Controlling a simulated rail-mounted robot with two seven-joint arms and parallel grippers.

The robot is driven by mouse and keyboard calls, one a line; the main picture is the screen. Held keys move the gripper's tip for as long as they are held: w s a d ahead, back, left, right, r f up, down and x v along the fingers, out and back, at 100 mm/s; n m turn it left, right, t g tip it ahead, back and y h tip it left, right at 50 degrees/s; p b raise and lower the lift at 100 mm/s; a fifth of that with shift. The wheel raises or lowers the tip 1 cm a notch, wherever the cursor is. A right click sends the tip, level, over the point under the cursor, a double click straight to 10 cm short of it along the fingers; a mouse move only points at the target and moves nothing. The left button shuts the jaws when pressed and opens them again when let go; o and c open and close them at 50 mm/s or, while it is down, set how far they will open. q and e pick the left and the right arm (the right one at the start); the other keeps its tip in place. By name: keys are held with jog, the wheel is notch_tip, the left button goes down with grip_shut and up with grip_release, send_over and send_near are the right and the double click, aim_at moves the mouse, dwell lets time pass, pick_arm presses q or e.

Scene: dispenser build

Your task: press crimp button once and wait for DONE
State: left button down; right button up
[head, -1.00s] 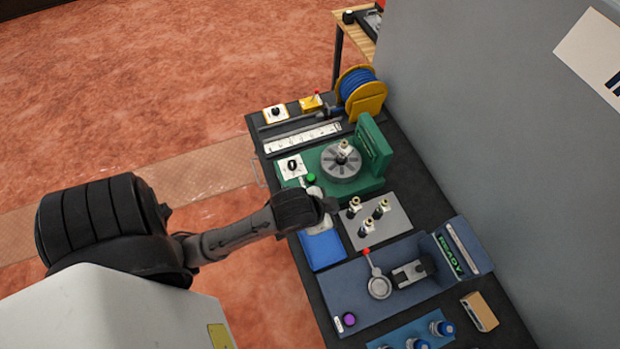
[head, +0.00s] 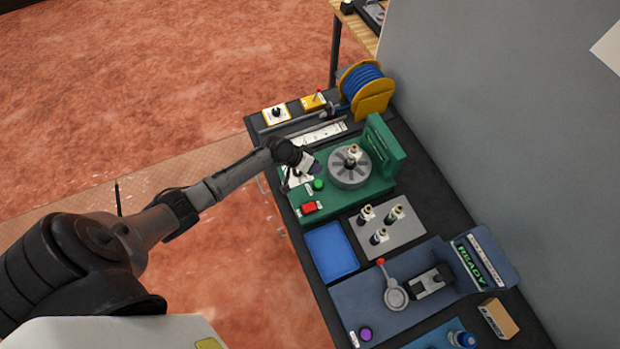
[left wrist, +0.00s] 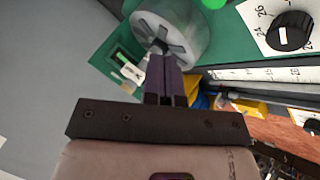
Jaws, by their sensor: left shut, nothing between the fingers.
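My left gripper (head: 308,165) is shut and empty. In the head view it is over the white dial plate of the green machine (head: 374,188). A green button (head: 318,184) is just below the gripper in the picture, and a red button (head: 310,208) is further down. The grey slotted drum (head: 349,167) carries a small brass-topped fitting (head: 354,151). In the left wrist view the shut fingers (left wrist: 165,65) point at the drum (left wrist: 180,30), and the green button (left wrist: 214,3) is at the top edge. No label shows which button is the crimp button. My right gripper is out of view.
A blue station has a screen reading READY (head: 470,263), a red-tipped lever (head: 396,298) and a purple button (head: 366,334). A blue tray (head: 332,252) is empty. A grey plate (head: 397,238) holds 3 fittings. A blue cable spool (head: 364,85) stands at the back.

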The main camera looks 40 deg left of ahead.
aim_at(318, 181)
pick_arm(q)
jog(key=shift+w+d+r+t, duration=0.2)
jog(key=shift+w+r+t, duration=0.3)
jog(key=shift+w, duration=0.15)
jog(key=shift+f, duration=0.25)
notch_tip(318, 181, down, 8)
jog(key=b, duration=0.7)
jog(key=shift+f+b, duration=0.25)
jog(key=shift+b, duration=0.15)
dwell(0.9)
jog(key=shift+f, duration=0.15)
dwell(0.4)
